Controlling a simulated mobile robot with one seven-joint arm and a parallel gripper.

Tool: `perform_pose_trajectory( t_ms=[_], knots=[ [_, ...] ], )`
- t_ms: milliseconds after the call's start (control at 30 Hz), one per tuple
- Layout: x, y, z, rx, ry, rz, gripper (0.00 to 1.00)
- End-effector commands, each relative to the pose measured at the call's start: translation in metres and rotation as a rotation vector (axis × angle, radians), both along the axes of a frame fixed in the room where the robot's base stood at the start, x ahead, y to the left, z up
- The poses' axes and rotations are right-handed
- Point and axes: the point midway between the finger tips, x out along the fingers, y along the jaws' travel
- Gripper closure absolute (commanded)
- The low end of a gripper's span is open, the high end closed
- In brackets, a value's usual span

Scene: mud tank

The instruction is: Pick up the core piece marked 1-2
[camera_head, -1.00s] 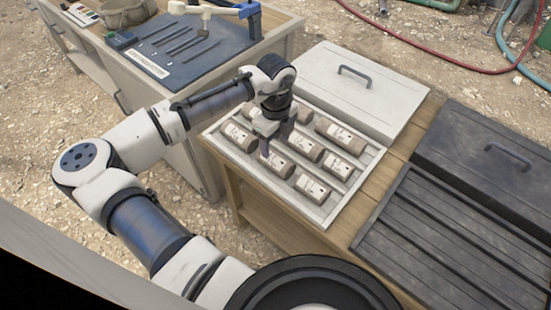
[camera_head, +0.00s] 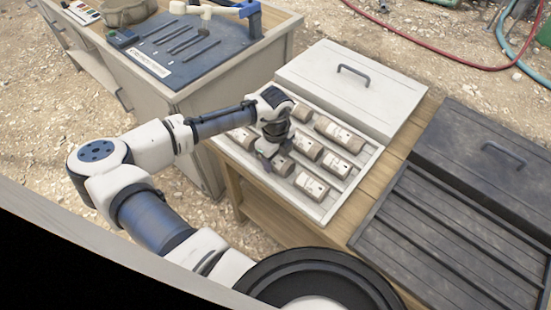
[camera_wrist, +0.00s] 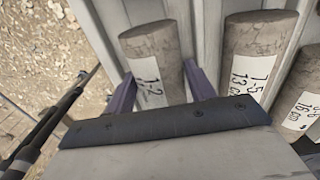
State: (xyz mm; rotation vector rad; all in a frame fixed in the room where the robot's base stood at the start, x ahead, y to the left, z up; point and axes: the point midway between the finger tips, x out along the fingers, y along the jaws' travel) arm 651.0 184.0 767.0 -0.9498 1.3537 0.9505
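The core piece marked 1-2 (camera_wrist: 152,48) is a grey-brown cylinder with a white label, lying in the tray channel beside the outer wall. My gripper (camera_wrist: 160,92) is open, with one purple finger on each side of this core near its labelled end. I cannot tell whether either finger touches it. In the head view my gripper (camera_head: 275,157) is low over the front-left channel of the pale core tray (camera_head: 322,216). The same core (camera_head: 284,167) is partly hidden under it there.
Several other labelled cores fill the tray. A white lid (camera_head: 352,88) is behind it. A dark empty tray (camera_head: 440,240) stands to the right, and a tool table (camera_head: 190,50) at upper left.

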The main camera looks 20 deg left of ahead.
Motion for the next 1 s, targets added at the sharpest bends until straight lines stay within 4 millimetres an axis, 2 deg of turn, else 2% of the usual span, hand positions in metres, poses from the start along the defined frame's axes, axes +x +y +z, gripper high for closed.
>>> perform_pose_trajectory(
  t_ms=[67, 333, 767, 867, 1000],
  knots=[
    [0.000, 0.000, 0.000, 0.000, 0.000, 0.000, 0.57],
    [0.000, 0.000, 0.000, 0.000, 0.000, 0.000, 0.92],
    [0.001, 0.000, 0.009, 0.000, -0.003, 0.000, 0.94],
    [0.001, 0.000, 0.021, 0.000, -0.003, 0.001, 0.94],
    [0.001, 0.000, 0.051, 0.001, -0.006, -0.001, 0.94]
  ],
)
